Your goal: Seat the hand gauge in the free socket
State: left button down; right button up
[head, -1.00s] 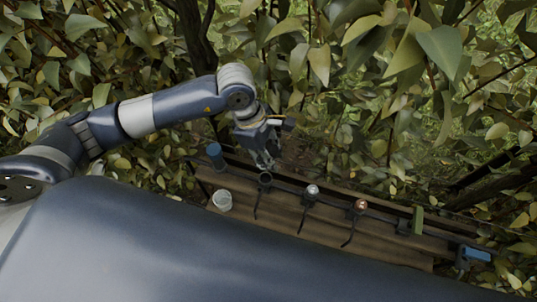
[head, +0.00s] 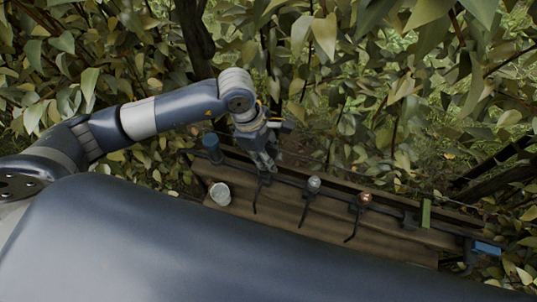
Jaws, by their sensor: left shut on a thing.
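A dark rail of sockets runs along a brown wooden board (head: 285,213). My left gripper (head: 265,167) points down at the left socket of the rail, with its fingertips at or just above it. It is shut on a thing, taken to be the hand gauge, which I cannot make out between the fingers. The gripper mostly hides that socket; a thin dark prong (head: 255,199) shows below it. I cannot tell whether the gauge is inside the socket. Two other sockets hold a silver-topped piece (head: 314,184) and a copper-topped piece (head: 364,198). My right gripper is not in view.
A blue cylinder (head: 211,147) stands left of the gripper, and a whitish cup (head: 220,193) is on the board's left. A green upright piece (head: 426,214) and a blue piece (head: 487,248) are at the right. Leafy branches crowd behind and above.

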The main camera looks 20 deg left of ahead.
pick_arm(q)
jog(key=shift+b, duration=0.3)
dwell(0.4)
jog(key=shift+f, duration=0.1)
jog(key=shift+f+b, duration=0.45)
jog(key=shift+b, duration=0.3)
jog(key=shift+f+b, duration=0.6)
jog(key=shift+b, duration=0.1)
dwell(0.5)
jog(key=c, duration=1.3)
grip_release()
jog(key=v, duration=1.2)
